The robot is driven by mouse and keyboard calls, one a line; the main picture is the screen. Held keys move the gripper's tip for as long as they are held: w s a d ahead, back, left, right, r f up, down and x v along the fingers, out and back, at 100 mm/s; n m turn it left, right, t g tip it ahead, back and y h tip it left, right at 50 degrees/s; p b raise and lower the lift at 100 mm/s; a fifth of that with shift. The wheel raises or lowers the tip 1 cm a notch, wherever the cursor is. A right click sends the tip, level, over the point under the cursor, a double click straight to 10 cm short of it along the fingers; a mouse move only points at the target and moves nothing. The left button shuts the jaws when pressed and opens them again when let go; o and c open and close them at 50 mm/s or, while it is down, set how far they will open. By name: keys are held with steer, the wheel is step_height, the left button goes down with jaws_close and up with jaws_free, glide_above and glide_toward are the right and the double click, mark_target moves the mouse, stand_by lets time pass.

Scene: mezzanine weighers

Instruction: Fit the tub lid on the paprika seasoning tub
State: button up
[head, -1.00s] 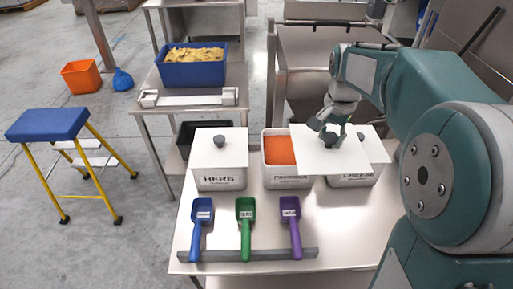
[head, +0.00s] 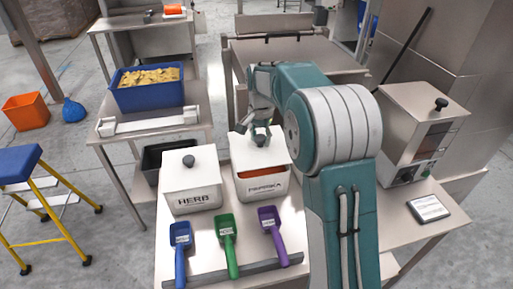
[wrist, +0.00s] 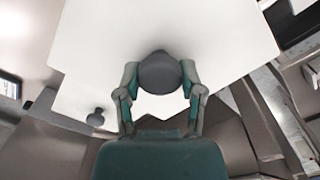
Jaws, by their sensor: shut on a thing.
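The paprika tub (head: 262,188) is a white tub with a black label on the bench, and an orange strip of seasoning shows below the lid at its front. The white tub lid (head: 252,160) is over this tub, with a gap at the front; I cannot tell whether its back edge touches the rim. My gripper (head: 258,137) is shut on the lid's dark round knob. In the wrist view, my gripper's two fingers (wrist: 160,88) clasp the knob (wrist: 160,72), and the lid (wrist: 165,28) fills the top.
The lidded herb tub (head: 190,185) stands close on the left. Blue (head: 181,250), green (head: 228,245) and purple (head: 272,232) scoops lie in front. In the wrist view, another knobbed lid (wrist: 75,98) is close beside mine. My arm hides that tub in the head view.

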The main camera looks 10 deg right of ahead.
mark_target(260, 147)
steer(key=shift+w+a+f, duration=0.1)
steer(key=shift+w+f, duration=0.25)
steer(key=shift+f, duration=0.15)
steer(key=shift+w+d+f, duration=0.25)
steer(key=shift+w+f, duration=0.1)
steer(key=shift+f, duration=0.1)
step_height(260, 147, down, 3)
steer(key=shift+w+f, duration=0.1)
steer(key=shift+f, duration=0.05)
steer(key=shift+a, duration=0.35)
steer(key=o, duration=1.2)
steer(key=shift+d+f, duration=0.1)
steer(key=shift+d, duration=0.15)
